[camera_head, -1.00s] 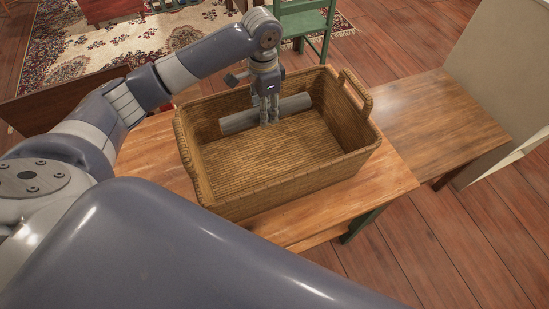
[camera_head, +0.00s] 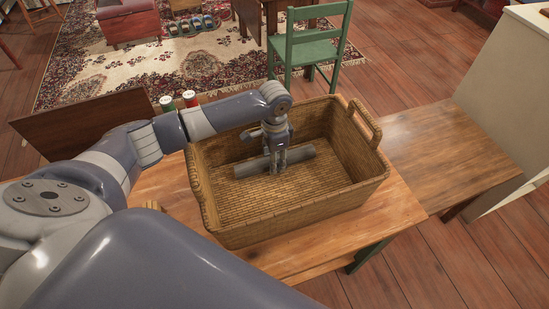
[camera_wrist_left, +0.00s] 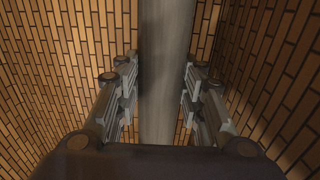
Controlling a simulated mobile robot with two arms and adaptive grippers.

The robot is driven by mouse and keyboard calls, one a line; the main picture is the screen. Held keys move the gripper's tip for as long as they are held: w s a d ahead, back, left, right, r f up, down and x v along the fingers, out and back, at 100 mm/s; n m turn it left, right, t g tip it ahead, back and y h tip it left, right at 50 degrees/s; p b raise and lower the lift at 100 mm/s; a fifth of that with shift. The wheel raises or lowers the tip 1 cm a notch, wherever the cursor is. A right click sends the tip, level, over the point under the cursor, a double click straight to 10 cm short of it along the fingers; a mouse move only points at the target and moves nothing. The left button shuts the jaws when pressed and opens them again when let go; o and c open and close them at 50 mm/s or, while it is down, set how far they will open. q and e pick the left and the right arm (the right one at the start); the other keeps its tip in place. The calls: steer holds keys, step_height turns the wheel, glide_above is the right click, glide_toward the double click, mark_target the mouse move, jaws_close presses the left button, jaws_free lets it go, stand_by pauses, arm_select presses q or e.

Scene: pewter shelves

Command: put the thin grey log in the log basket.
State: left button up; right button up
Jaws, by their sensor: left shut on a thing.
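The thin grey log (camera_head: 302,154) lies crosswise inside the log basket, low down, toward its far side. The log basket (camera_head: 310,216) is a brown woven rectangular box with a raised handle at each end, standing on a wooden table. My left gripper (camera_head: 277,173) reaches down into the basket and is shut on the log near its middle. In the left wrist view the log (camera_wrist_left: 165,60) runs between the two fingers (camera_wrist_left: 158,100), with woven basket on both sides. I cannot tell whether the log touches the basket floor. My right gripper is not in view.
The wooden table (camera_head: 158,188) has a bare strip around the basket. A darker side table (camera_head: 450,150) stands clear at its right. A green chair (camera_head: 318,45) stands behind. Red and green spools (camera_head: 190,98) sit beyond the arm.

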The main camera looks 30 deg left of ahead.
arm_select(q)
steer(key=o, duration=1.2)
steer(key=shift+f, duration=0.15)
steer(key=shift+o, duration=0.2)
step_height(320, 180, up, 12)
steer(key=shift+r, duration=0.2)
